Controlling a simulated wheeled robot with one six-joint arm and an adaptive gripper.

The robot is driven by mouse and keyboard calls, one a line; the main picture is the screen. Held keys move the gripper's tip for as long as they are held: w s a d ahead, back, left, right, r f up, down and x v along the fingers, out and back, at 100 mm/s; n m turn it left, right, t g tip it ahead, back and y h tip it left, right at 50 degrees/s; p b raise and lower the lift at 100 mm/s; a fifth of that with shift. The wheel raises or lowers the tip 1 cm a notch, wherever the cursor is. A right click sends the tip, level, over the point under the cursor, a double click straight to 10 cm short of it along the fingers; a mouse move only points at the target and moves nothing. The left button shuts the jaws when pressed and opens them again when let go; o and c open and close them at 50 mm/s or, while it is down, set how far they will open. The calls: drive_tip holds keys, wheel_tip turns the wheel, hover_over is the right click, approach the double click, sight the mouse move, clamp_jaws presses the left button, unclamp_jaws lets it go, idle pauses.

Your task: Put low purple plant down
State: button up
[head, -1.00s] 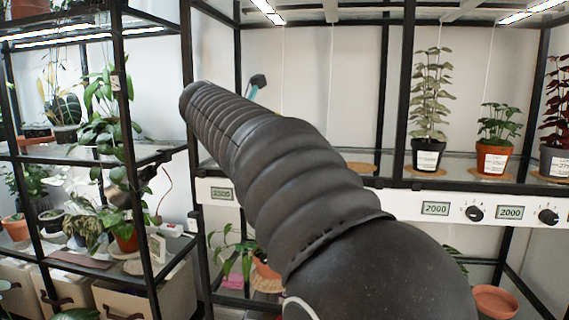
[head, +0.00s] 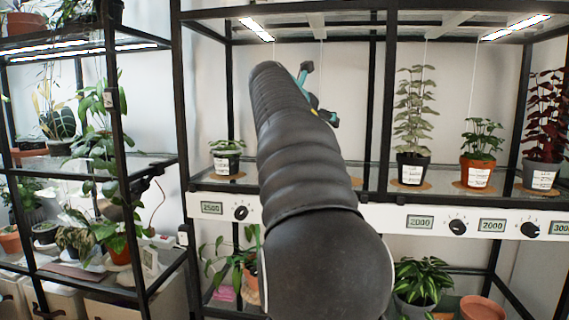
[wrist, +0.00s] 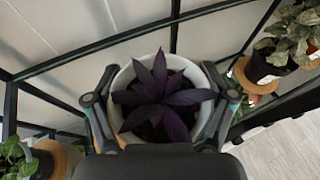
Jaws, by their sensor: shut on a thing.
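The low purple plant (wrist: 165,95) has dark pointed leaves and sits in a round white pot (wrist: 191,70) in the wrist view. My gripper (wrist: 163,104) is shut around this pot, with one finger on each side. In the head view my gripper's teal and black parts (head: 312,95) show only partly beyond my arm, in front of the rack. The plant and its pot are hidden there. I cannot tell how high the pot is above the shelf.
The rack shelf holds a small green plant (head: 227,158) left of my arm. A tall pale plant (head: 412,125), a bushy green plant (head: 480,150) and a dark red plant (head: 545,130) stand right.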

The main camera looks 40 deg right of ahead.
drive_tip(key=shift+w+a+f+b, duration=0.55)
drive_tip(key=shift+w+f, duration=0.75)
drive_tip(key=shift+f, duration=0.2)
drive_tip(key=shift+w+a+f+b, duration=0.5)
drive_tip(key=shift+w+f, duration=0.8)
drive_tip(key=shift+f, duration=0.2)
drive_tip(key=shift+w+a+f+b, duration=0.45)
drive_tip(key=shift+w+a+f, duration=0.1)
drive_tip(key=shift+w+f, duration=0.85)
drive_tip(key=shift+s+f, duration=0.1)
drive_tip(key=shift+f, duration=0.2)
drive_tip(key=o, duration=1.3)
drive_tip(key=shift+a+r, duration=0.2)
drive_tip(key=shift+r, duration=0.1)
drive_tip(key=p+v, duration=0.1)
drive_tip(key=v, duration=1)
drive_tip(key=shift+s+a+r, duration=0.1)
drive_tip(key=shift+a, duration=0.2)
